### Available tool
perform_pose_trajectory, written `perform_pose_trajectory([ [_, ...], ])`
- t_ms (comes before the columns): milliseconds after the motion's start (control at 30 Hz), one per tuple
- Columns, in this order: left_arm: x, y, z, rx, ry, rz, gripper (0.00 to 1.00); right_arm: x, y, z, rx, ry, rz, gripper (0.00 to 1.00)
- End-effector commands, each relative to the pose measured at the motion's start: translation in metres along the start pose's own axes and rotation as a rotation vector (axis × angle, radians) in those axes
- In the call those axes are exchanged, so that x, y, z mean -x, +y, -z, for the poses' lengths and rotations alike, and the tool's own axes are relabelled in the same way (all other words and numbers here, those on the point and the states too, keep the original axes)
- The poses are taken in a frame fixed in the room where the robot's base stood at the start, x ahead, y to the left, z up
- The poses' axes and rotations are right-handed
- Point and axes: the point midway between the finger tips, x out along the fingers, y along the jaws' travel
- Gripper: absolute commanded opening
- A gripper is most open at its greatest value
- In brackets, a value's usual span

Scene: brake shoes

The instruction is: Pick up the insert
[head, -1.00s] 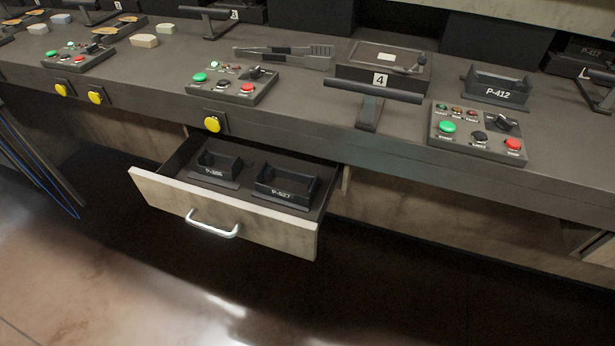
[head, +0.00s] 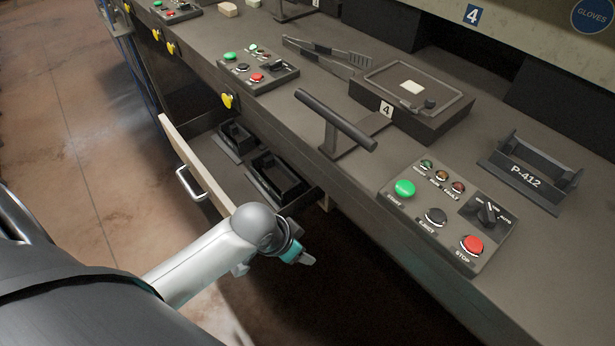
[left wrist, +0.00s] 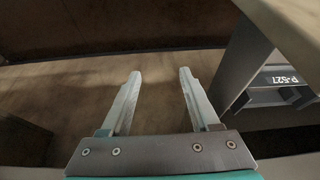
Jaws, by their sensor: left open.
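The open drawer (head: 183,135) holds two dark inserts. The nearer insert (head: 278,178) also shows at the right edge of the left wrist view with its P-527 label (left wrist: 283,80). The farther insert (head: 236,138) lies behind it. A third insert, labelled P-412 (head: 528,178), sits on the bench at the right. My left gripper (head: 305,259) is beside the drawer's near end, apart from the inserts. In the left wrist view its two fingers (left wrist: 160,76) are spread, with nothing between them. My right gripper is not in view.
A control panel (head: 448,215) with green and red buttons is on the bench near the P-412 insert. A dark bar handle (head: 335,118) stands at the bench edge above the drawer. A box marked 4 (head: 415,98) and tongs (head: 320,55) lie behind. The drawer's metal handle (head: 188,184) faces the open floor.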

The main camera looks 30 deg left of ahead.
Motion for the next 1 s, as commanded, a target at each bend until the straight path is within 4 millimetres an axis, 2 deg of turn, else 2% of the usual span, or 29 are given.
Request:
perform_pose_trajectory([
  [33,0.004,-0.013,0.010,-0.025,0.007,0.001,0.62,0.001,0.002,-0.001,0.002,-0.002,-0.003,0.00],
  [100,0.010,-0.025,0.023,-0.049,0.015,-0.010,0.62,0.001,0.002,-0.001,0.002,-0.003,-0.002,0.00],
  [267,0.030,-0.057,0.049,-0.089,0.022,-0.027,0.62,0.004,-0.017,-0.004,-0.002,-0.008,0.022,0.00],
  [400,0.055,-0.092,0.070,-0.099,0.016,-0.027,0.62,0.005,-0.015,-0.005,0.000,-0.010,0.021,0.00],
  [533,0.082,-0.122,0.084,-0.086,0.007,-0.020,0.62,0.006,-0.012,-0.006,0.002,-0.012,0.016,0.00],
  [700,0.104,-0.144,0.092,-0.061,0.000,-0.016,0.62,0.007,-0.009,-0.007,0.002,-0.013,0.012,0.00],
  [833,0.103,-0.148,0.094,-0.051,-0.001,-0.019,0.62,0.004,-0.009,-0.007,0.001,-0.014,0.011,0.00],
  [1000,0.071,-0.146,0.093,-0.049,0.000,-0.022,0.62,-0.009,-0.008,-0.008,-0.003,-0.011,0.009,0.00],
])
